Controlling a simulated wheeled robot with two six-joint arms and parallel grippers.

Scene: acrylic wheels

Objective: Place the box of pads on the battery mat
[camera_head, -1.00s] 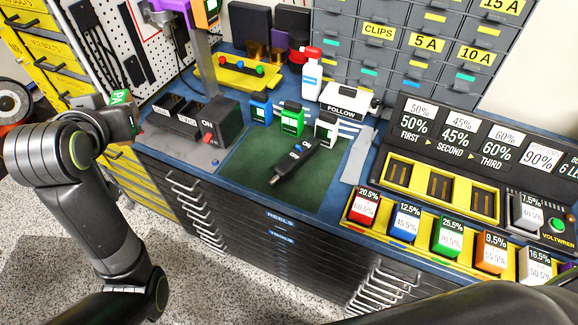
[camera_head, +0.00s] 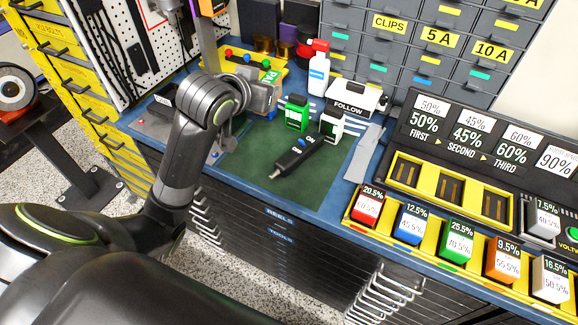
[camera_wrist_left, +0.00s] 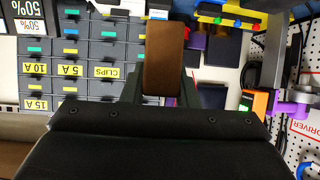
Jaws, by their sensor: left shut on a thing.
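My left gripper (camera_head: 264,92) is shut on the box of pads (camera_head: 271,77), a green-faced box with part of white lettering "PA" showing. It holds the box above the back of the bench. In the left wrist view, a brown side of the held item (camera_wrist_left: 163,55) shows between the fingers. A dark green mat (camera_head: 318,182) lies on the blue bench top, front right of the gripper. I take it as the battery mat, though no label shows. A black pen-like tool (camera_head: 297,156) lies on it. My right gripper is not in view.
A green battery block (camera_head: 297,113) and a white one (camera_head: 332,125) stand at the mat's back edge. A white bottle with a red top (camera_head: 318,72) and a FOLLOW box (camera_head: 352,98) stand behind. A yellow rack of coloured blocks (camera_head: 426,236) fills the right. The mat's front is clear.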

